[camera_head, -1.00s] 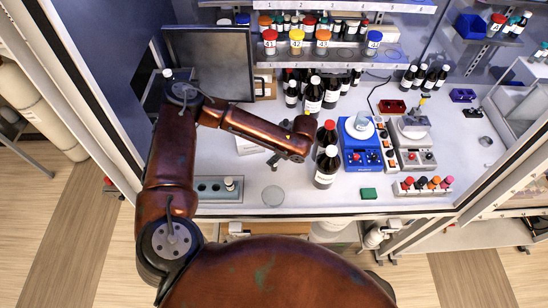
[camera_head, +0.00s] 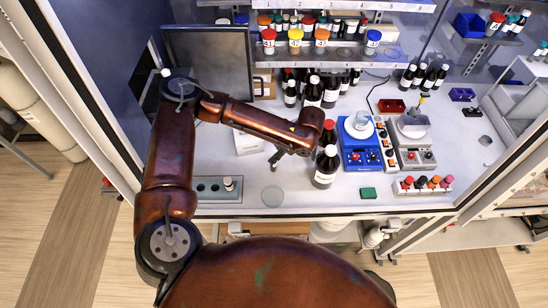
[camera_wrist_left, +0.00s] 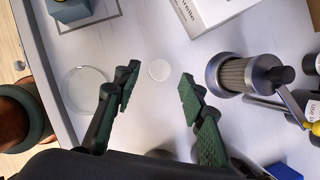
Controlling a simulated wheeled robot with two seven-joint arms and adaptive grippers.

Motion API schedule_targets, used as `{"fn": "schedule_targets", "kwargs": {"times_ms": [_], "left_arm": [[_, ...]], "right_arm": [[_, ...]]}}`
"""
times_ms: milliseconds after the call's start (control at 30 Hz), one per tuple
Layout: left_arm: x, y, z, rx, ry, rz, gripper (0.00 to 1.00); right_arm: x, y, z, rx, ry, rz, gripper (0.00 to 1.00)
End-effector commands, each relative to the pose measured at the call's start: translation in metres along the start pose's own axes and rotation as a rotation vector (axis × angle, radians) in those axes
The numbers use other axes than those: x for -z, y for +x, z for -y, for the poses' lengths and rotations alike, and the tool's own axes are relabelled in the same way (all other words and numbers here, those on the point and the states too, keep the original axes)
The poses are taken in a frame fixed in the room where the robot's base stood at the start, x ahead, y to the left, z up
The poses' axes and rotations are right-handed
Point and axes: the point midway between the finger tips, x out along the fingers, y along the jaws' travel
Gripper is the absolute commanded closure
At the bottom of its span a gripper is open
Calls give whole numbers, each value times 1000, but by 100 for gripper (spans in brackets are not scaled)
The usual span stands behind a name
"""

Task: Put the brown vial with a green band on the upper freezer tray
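A small dark vial with a white cap (camera_head: 229,183) stands in the grey-blue rack (camera_head: 207,197) at the front left of the bench. I cannot tell whether it has a green band. My left gripper (camera_head: 274,166) hangs over the bench, right of the rack and behind a clear round dish (camera_head: 272,197). In the left wrist view its green-padded fingers (camera_wrist_left: 158,90) are wide apart and empty. A small white disc (camera_wrist_left: 159,70) shows beyond the gap between them. I cannot make out a freezer tray. My right gripper is not in view.
A metal cylinder device (camera_wrist_left: 232,75) stands right of the fingers in the wrist view. A white box (camera_head: 249,144), tall dark bottles (camera_head: 326,168) and a blue balance-like device (camera_head: 362,158) are nearby. Jars line the shelf (camera_head: 345,56). The bench front has some clear room.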

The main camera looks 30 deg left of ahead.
Motion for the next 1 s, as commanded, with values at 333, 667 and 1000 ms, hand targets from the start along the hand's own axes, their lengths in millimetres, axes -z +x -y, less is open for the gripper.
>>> {"fn": "schedule_targets", "kwargs": {"times_ms": [333,667,1000], "left_arm": [[0,-62,0,1,0,-1,62],[0,-74,0,-1,0,1,62],[0,-73,0,-1,-1,0,62]], "right_arm": [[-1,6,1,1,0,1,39],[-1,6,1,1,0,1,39],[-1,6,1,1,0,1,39]]}}
